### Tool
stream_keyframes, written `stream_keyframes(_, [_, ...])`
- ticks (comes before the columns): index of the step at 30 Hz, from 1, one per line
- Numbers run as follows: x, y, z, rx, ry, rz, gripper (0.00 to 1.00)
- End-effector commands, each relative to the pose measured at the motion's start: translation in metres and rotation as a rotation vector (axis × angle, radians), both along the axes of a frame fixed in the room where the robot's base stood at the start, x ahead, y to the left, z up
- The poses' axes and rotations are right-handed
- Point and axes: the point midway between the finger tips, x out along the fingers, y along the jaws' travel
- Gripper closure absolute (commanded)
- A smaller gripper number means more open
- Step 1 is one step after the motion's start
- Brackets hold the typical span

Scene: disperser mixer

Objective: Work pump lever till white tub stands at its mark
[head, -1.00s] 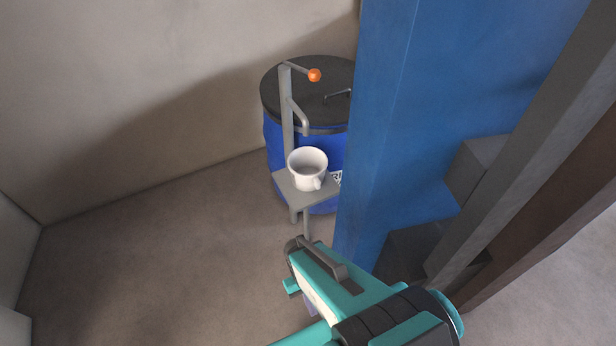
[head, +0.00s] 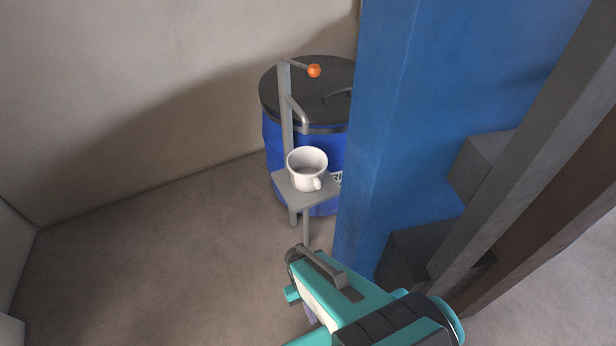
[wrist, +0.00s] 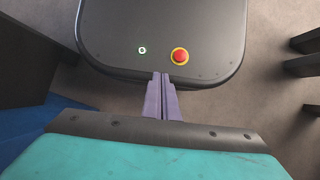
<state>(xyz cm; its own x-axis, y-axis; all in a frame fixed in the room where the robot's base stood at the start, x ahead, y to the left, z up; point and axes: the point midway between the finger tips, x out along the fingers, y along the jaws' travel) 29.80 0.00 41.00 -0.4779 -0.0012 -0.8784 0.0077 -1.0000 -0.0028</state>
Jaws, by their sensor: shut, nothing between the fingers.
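The white tub (head: 308,162) stands upright on a small grey platform (head: 292,189), in front of a blue drum, in the head view. A grey post (head: 285,108) rises at the platform's back left. At its top is a thin lever with an orange ball (head: 314,71), which I take to be the pump lever. I see no height mark for the tub. My gripper is shut and empty in the wrist view (wrist: 161,78), its purple fingers together. In the head view my wrist is below and in front of the platform, well apart from the lever, and mostly hides the fingers.
A blue drum (head: 270,140) with a black lid (head: 300,88) stands behind the platform. A broad blue column (head: 420,120) blocks the right side, with dark grey blocks (head: 484,165) on it. A wall closes off the back left. The floor at left is clear.

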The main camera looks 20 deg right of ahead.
Motion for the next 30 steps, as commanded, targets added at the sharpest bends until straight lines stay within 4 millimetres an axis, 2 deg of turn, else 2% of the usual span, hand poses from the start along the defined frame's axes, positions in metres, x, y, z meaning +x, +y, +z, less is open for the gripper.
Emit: stream_keyframes(30, [0.0,0.0,-0.052,0.0,0.0,0.0,1.0])
